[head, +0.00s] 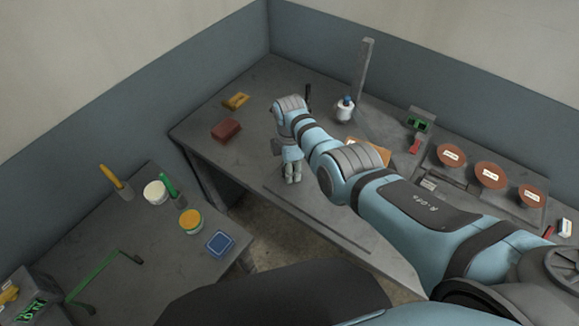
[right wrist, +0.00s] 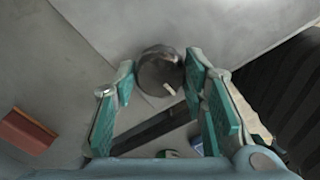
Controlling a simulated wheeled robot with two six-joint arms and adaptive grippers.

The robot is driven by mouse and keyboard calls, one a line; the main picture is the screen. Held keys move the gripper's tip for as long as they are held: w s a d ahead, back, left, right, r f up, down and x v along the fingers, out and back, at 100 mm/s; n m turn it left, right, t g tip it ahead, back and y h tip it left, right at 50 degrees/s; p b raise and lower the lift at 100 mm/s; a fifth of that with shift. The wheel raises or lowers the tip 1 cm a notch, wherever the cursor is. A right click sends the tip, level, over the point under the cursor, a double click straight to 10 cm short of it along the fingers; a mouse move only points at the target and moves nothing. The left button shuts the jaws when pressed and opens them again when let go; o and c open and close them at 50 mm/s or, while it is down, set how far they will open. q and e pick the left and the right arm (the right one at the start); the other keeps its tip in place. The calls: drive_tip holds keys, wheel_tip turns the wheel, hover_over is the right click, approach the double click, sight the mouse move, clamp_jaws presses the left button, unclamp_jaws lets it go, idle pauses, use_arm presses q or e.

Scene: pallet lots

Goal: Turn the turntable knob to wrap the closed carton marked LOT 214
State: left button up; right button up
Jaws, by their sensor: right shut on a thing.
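My right gripper (head: 292,174) points down at the front part of the grey bench, near a flat grey plate (head: 325,222). In the right wrist view, its teal fingers are shut on a round dark knob (right wrist: 158,76) with a short white mark on its face. The knob is hidden by the gripper in the head view. A brown carton (head: 381,152) shows only in part behind my right arm; no lot marking on it can be read. My left gripper is not in view.
A grey post (head: 363,82) and a white bottle (head: 345,108) stand behind the arm. A red-brown block (head: 226,130) lies to the left.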

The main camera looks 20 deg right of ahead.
idle(0.4)
drive_tip(key=o, duration=1.2)
wheel_tip(320, 180, up, 12)
drive_tip(key=shift+r, duration=0.1)
